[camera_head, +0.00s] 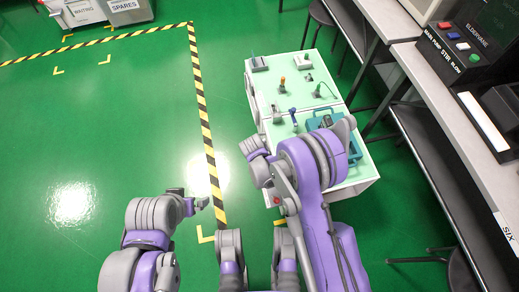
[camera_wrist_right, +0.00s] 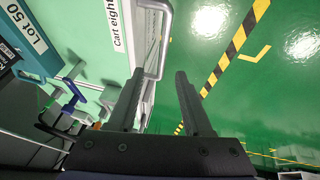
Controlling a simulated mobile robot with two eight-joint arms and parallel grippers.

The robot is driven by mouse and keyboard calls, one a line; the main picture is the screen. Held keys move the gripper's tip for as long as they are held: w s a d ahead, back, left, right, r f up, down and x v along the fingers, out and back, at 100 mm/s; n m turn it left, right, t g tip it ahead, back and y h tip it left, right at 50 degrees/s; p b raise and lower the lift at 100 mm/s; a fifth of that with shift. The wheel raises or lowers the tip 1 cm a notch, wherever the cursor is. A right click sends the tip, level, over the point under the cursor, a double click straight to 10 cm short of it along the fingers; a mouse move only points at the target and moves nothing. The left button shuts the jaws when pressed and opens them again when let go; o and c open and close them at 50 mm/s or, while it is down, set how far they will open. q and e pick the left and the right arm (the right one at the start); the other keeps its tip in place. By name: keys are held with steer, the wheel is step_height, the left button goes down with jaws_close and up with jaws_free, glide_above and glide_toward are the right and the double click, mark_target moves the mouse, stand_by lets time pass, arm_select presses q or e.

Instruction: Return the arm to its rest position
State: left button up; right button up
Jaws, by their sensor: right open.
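My right arm (camera_head: 312,165) reaches up over the near left edge of a white cart (camera_head: 352,190). My right gripper (camera_head: 250,147) is at the cart's left side. In the right wrist view the right gripper (camera_wrist_right: 160,75) is open, with nothing between its fingers. Beyond them are the cart's side handle (camera_wrist_right: 155,40) and the green floor. My left gripper (camera_head: 202,203) is low at the left over the floor, apart from the cart. Its fingers are too small to tell open from shut.
Benches (camera_head: 400,20) with stools stand at right.

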steer(key=shift+s+r, duration=0.1)
steer(key=shift+r, duration=0.1)
stand_by(0.5)
